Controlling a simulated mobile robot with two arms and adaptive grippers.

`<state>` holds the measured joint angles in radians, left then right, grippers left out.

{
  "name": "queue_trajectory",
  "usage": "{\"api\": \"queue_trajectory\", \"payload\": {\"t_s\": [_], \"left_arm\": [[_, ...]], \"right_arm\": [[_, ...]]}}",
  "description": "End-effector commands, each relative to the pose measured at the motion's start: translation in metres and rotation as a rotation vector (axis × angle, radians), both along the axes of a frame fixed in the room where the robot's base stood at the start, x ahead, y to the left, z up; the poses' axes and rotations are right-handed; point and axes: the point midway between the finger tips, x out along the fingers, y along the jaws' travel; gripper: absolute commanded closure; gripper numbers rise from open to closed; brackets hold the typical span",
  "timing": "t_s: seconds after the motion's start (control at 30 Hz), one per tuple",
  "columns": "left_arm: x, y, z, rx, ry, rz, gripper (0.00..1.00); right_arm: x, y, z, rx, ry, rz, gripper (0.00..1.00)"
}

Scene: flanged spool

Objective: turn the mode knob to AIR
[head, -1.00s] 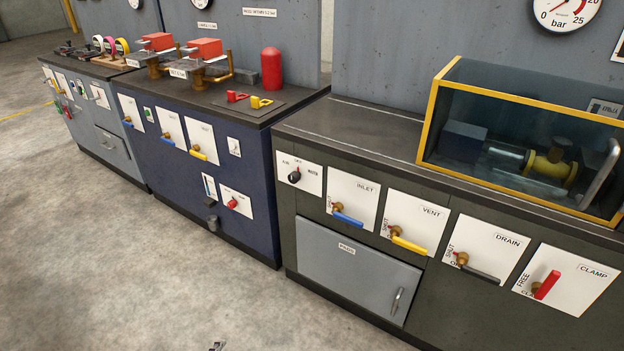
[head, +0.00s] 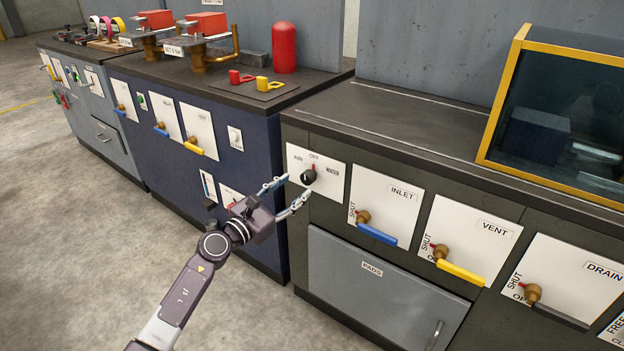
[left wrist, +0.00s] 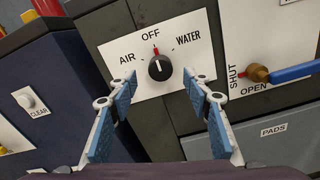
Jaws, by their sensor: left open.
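The mode knob (head: 309,176) is a black round knob on a white plate (head: 330,193) marked AIR, OFF and WATER, on the front of the dark cabinet. In the left wrist view the knob (left wrist: 159,68) has its red mark pointing up at OFF, with AIR to the left and WATER to the right. My left gripper (head: 294,190) is open just in front of the plate. In the left wrist view its blue-padded fingers (left wrist: 165,92) stand either side of the knob's line, short of it and not touching it. My right gripper is not in view.
The INLET valve (head: 376,234) with a blue handle is right of the knob, then the VENT valve (head: 459,271) with a yellow handle. A PADS door (head: 375,290) is below. A navy cabinet (head: 163,172) stands to the left. The floor in front is clear.

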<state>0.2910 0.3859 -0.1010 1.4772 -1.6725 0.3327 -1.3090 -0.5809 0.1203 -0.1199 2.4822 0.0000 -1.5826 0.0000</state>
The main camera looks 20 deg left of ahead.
Motion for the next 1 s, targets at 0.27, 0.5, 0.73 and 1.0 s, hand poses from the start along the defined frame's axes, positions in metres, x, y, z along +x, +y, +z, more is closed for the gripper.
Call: {"api": "queue_trajectory", "payload": {"t_s": [0.27,0.5,0.73,1.0], "left_arm": [[0.041,-0.016,0.000,-0.006,-0.001,-0.001,0.55],[0.061,-0.022,-0.001,-0.006,0.001,0.000,0.55],[0.063,-0.024,0.000,-0.006,0.002,0.000,0.55],[0.063,-0.023,0.000,-0.006,0.002,0.000,0.74]], "right_arm": [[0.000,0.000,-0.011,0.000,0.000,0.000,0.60],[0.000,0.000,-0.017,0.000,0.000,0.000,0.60],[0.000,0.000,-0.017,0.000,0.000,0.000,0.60],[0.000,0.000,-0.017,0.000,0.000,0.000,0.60]]}}
